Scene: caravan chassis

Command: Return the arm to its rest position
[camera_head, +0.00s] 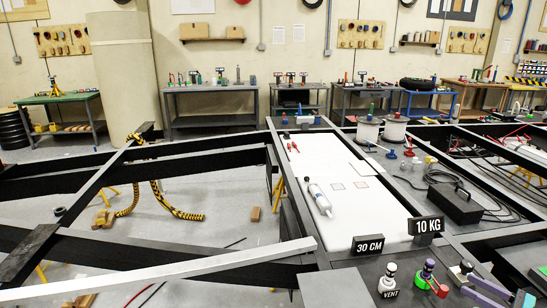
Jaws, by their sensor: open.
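My gripper and arm do not show clearly anywhere in the head view, so I cannot see the arm's pose or what is near the gripper. The black caravan chassis (283,200) fills the foreground, with a long white work surface (340,215) set between its rails.
A pale bar (160,273) crosses the chassis at lower left. A white cartridge (319,198), a "30 CM" sign (368,244), a "10 KG" sign (426,226), a black box (455,203) and spools (368,132) occupy the right. Workbenches (212,88) line the wall.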

